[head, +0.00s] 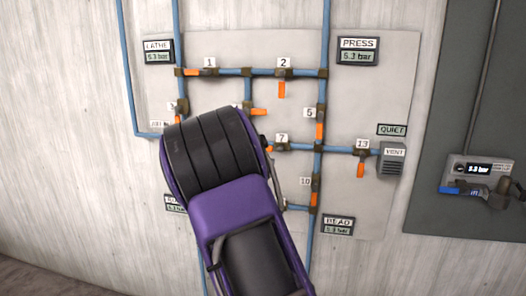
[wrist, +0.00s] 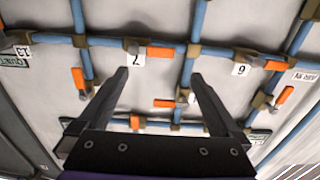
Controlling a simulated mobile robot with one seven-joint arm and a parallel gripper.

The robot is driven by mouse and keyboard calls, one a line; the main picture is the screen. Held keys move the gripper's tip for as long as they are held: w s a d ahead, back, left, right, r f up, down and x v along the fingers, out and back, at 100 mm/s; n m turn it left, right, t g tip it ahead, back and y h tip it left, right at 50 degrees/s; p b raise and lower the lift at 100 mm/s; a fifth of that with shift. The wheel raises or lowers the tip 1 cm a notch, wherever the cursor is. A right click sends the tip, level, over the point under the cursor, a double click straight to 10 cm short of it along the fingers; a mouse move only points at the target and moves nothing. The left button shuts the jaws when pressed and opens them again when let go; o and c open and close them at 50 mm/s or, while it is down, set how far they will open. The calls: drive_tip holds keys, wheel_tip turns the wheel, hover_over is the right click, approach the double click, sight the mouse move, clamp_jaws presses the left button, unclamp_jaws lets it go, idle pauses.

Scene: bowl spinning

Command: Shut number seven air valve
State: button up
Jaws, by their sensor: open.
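The number seven valve has a white tag reading 7 (wrist: 137,59) in the wrist view. Its orange handle (wrist: 160,52) lies along the blue horizontal pipe. In the head view the 7 tag (head: 281,138) shows just right of my arm, with part of the orange handle (head: 269,149) at my arm's edge. My gripper (wrist: 159,75) is open and empty. Its two dark fingers point toward that pipe, one on each side of the handle in the picture; I see no contact.
Other orange-handled valves sit close by: one by tag 6 (wrist: 240,69), one by tag 13 (head: 361,169), one by tag 2 (head: 282,89). Blue pipes cross the pale panel. A grey vent box (head: 391,160) and a dark panel (head: 478,110) stand to the right.

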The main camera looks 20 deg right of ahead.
drive_tip(key=x, duration=1)
drive_tip(key=shift+w+d+p, duration=0.25)
drive_tip(key=shift+w+p, duration=0.1)
drive_tip(key=shift+p, duration=0.1)
drive_tip(key=shift+c, duration=0.2)
clamp_jaws()
